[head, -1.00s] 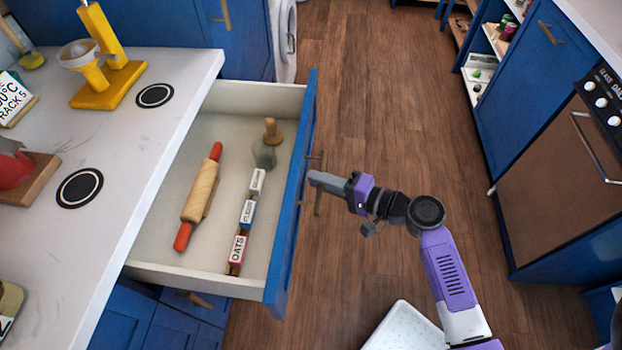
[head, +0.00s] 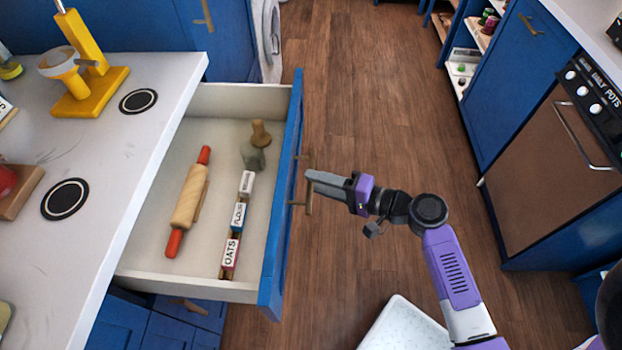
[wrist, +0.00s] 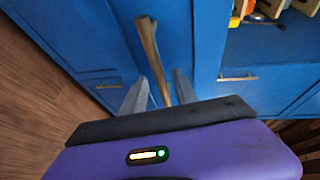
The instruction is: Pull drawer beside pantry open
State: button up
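The drawer (head: 281,210) stands pulled far out from under the white counter in the head view, with its blue front facing right. Its brass bar handle (head: 308,204) is on the front and also shows in the wrist view (wrist: 148,42). My gripper (head: 311,178) is at the handle, its fingertips just at the bar. In the wrist view my gripper (wrist: 160,75) has its two fingers apart, one on each side of the handle, with gaps visible. I see no firm hold on the bar.
The drawer holds a rolling pin (head: 187,205), labelled jars (head: 238,215) and a stamp-like tool (head: 258,140). A yellow stand (head: 90,92) is on the counter (head: 135,170). Wooden floor (head: 400,110) is clear towards the oven (head: 555,165) on the right.

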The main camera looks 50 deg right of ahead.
jog(key=shift+v, duration=2.75)
